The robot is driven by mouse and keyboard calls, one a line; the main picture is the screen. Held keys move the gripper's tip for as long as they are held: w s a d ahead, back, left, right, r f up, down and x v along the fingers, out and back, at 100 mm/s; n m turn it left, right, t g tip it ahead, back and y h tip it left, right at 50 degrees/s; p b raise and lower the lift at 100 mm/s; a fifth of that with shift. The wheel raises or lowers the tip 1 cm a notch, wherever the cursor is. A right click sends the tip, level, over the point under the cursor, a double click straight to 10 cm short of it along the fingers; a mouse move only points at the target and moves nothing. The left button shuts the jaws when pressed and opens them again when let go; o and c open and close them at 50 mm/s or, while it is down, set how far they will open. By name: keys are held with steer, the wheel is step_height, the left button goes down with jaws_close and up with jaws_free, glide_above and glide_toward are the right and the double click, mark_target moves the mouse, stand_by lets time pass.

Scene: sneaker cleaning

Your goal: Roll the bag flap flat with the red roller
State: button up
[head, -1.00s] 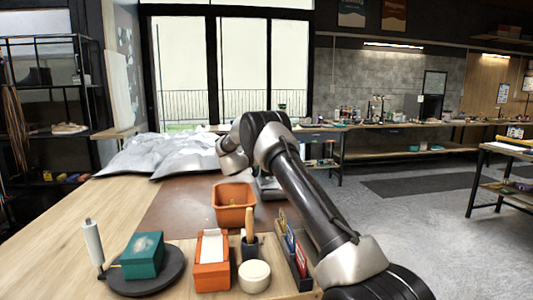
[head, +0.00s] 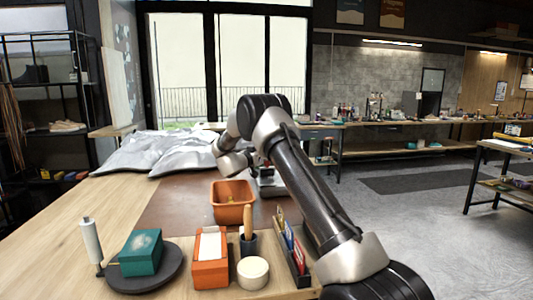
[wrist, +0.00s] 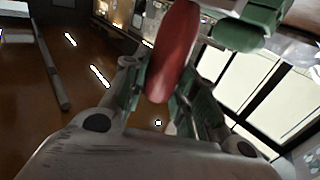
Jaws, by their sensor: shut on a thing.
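Silver-grey crumpled bags (head: 190,158) lie at the back left of the table; I cannot make out which part is the flap. In the wrist view the red roller (wrist: 173,50) is held between the greenish fingers of my gripper (wrist: 165,90). The gripper is shut on it. In the head view my arm's wrist is just right of the bags, above the table, and the roller cannot be made out there. I cannot tell whether the roller touches a bag.
An orange bin (head: 232,203) stands on the brown mat (head: 180,205). In front are a teal box (head: 141,252) on a dark round plate, a white roller on a stand (head: 91,242), an orange box (head: 210,272) and a white round jar (head: 252,273). The left tabletop is clear.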

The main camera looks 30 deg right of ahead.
steer(key=shift+s+a, duration=1)
steer(key=shift+s, duration=2.25)
steer(key=w+d, duration=0.3)
steer(key=w, duration=0.7)
steer(key=shift+w, duration=0.15)
steer(key=shift+w+d+f, duration=0.1)
steer(key=s+a, duration=0.3)
steer(key=s, duration=0.7)
steer(key=shift+s, duration=0.25)
stand_by(1.4)
steer(key=shift+a, duration=0.1)
step_height(320, 180, up, 8)
stand_by(0.9)
